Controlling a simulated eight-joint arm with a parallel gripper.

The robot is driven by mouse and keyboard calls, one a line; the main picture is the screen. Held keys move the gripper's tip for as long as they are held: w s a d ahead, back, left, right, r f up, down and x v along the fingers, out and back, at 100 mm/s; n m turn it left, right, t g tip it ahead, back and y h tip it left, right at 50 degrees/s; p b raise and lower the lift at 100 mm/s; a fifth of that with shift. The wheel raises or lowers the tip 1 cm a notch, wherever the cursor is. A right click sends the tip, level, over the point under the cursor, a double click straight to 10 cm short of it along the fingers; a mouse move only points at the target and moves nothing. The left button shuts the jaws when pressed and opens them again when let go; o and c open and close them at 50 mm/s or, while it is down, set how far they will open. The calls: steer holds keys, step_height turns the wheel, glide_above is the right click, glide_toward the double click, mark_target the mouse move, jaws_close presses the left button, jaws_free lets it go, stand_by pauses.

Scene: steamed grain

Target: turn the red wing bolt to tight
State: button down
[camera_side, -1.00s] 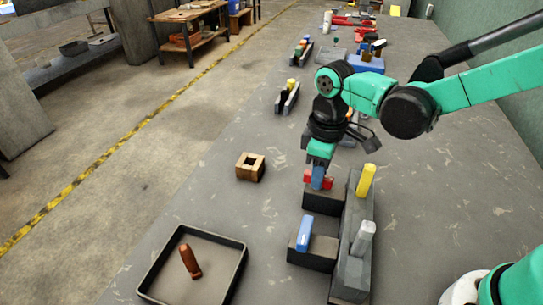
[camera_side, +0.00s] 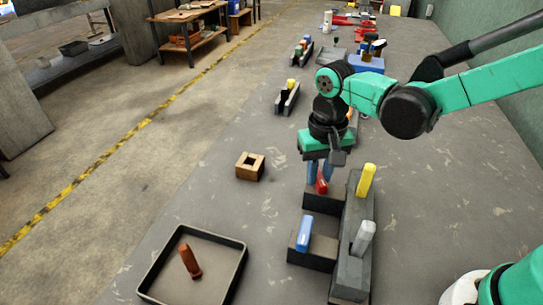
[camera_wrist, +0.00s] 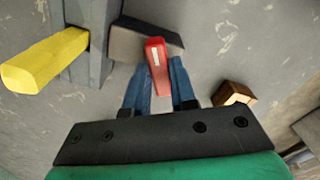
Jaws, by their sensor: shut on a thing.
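The red wing bolt (camera_side: 321,184) sits on a dark block (camera_side: 323,204) on the left side of the grey fixture (camera_side: 352,255). Its red wing (camera_wrist: 157,58), with a white stripe, also shows in the wrist view, pointing lengthwise between my fingers. My gripper (camera_side: 318,178) points down over the block, with one blue finger on each side of the wing. In the wrist view the gripper (camera_wrist: 160,78) is shut on the wing. The bolt's lower part and any tightness mark are hidden.
A yellow handle (camera_side: 365,181), a grey handle (camera_side: 363,238) and a blue handle (camera_side: 304,233) stand on the same fixture. A wooden block with a square hole (camera_side: 250,167) lies left. A tray (camera_side: 226,289) holding a brown-red peg (camera_side: 190,261) is at front left.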

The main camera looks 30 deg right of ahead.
mark_target(320, 176)
steer(key=m, duration=0.5)
steer(key=shift+m, duration=0.4)
stand_by(0.4)
steer(key=c, duration=0.7)
jaws_free()
steer(key=shift+r, duration=2.8)
